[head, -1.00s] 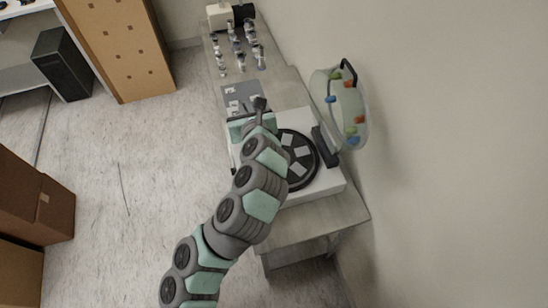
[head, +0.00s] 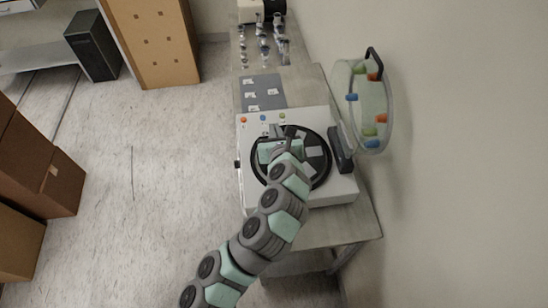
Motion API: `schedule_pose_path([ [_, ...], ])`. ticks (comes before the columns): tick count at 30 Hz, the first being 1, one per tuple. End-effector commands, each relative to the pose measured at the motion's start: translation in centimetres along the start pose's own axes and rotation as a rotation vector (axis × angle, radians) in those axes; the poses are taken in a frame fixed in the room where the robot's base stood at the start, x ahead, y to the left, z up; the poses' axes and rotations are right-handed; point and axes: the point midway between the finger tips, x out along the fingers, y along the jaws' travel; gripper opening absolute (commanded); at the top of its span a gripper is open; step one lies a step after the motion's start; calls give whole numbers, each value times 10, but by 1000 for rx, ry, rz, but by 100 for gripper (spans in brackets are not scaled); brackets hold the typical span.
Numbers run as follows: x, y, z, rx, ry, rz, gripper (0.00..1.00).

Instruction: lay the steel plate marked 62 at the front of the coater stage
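The coater stage (head: 259,176) is a black round disc set in a white machine, at the middle right of the head view. Light plates (head: 314,153) lie on it, partly covered by my arm. My gripper (head: 273,143) is over the back part of the disc. Its fingertips are too small and covered to show whether it is open or holds a plate. Several small marked plates (head: 250,95) lie on a grey mat (head: 265,83) behind the machine. Their marks are too small to read, so I cannot tell which plate is 62.
The white machine (head: 338,190) has coloured buttons along its back edge and a dark block (head: 341,150) at its right. A clear round lid (head: 362,105) with coloured clips stands beside the wall. Small metal fittings (head: 264,45) stand farther back on the bench.

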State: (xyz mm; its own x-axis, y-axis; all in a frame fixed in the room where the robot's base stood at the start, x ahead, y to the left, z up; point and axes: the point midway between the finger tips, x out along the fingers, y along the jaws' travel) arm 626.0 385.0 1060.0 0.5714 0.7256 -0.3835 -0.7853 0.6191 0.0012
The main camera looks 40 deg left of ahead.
Motion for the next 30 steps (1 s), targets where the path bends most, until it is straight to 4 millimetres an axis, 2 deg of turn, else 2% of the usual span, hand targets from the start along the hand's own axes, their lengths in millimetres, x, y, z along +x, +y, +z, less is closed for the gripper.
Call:
schedule_pose_path([
  [1,6,-1,-17,0,6,-2,0],
  [3,14,0,-36,0,8,2,0],
  [9,30,0,-74,0,3,-1,0],
  [16,38,0,-92,-1,2,1,0],
  [22,49,0,-118,-1,2,1,0],
  [30,50,0,-121,1,-1,-1,0],
])
